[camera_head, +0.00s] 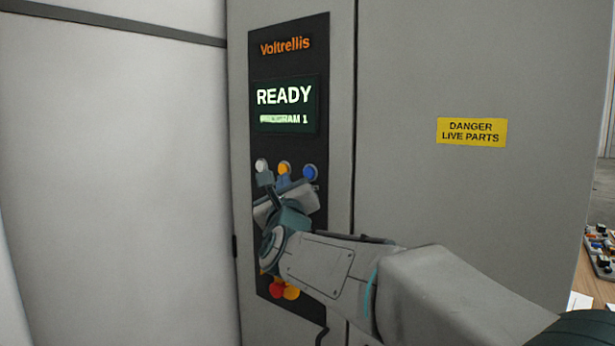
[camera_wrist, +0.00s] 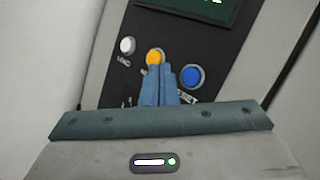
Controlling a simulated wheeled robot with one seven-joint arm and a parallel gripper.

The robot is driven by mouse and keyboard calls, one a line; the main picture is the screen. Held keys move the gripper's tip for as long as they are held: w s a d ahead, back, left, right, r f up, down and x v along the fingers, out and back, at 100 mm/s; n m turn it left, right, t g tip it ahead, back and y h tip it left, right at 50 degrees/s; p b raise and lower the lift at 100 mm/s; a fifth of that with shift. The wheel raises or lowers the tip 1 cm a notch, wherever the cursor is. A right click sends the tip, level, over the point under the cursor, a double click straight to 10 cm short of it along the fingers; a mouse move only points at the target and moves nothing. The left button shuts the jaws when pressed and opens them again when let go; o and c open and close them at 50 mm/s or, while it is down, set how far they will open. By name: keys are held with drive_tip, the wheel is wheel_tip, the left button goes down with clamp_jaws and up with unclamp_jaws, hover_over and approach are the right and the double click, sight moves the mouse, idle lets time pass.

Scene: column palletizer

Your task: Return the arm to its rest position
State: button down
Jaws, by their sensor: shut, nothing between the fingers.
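My arm reaches from the lower right to a black control panel (camera_head: 317,60) on a grey cabinet. My gripper (camera_head: 283,181) is shut and empty, its fingertips just below the yellow-orange button (camera_head: 285,168). In the wrist view my gripper's blue-grey fingers (camera_wrist: 160,72) are together, and their tips overlap the lower edge of the yellow-orange button (camera_wrist: 154,56). I cannot tell whether they touch it. A white button (camera_head: 261,165) is on its left and a blue button (camera_head: 310,172) on its right. My wrist hides the lower middle of the panel.
The panel screen (camera_head: 285,105) reads READY and PROGRAM 1. A red button (camera_head: 277,290) sits low on the panel. A yellow danger label (camera_head: 471,132) is on the cabinet door (camera_head: 430,60). A wooden table (camera_head: 592,285) with small parts is at the far right.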

drive_tip(key=s+d+f+n+g+y, duration=0.1)
drive_tip(key=s+d+f+n+g, duration=0.35)
drive_tip(key=f+n, duration=0.45)
drive_tip(key=s+d+f+n+g, duration=0.4)
drive_tip(key=s+f+n+g, duration=0.15)
drive_tip(key=f+n, duration=0.4)
drive_tip(key=s+d+f+n+g+h, duration=0.1)
drive_tip(key=s+d+f+n+g, duration=0.3)
drive_tip(key=s+f, duration=0.4)
drive_tip(key=s+d+f+n+g+h, duration=0.1)
drive_tip(key=s+d+f+n+g, duration=0.3)
drive_tip(key=s, duration=1)
wheel_tip(320, 180, down, 4)
drive_tip(key=d+n, duration=0.2)
drive_tip(key=n, duration=0.1)
drive_tip(key=shift+g+h, duration=0.3)
drive_tip(key=shift+h, duration=0.1)
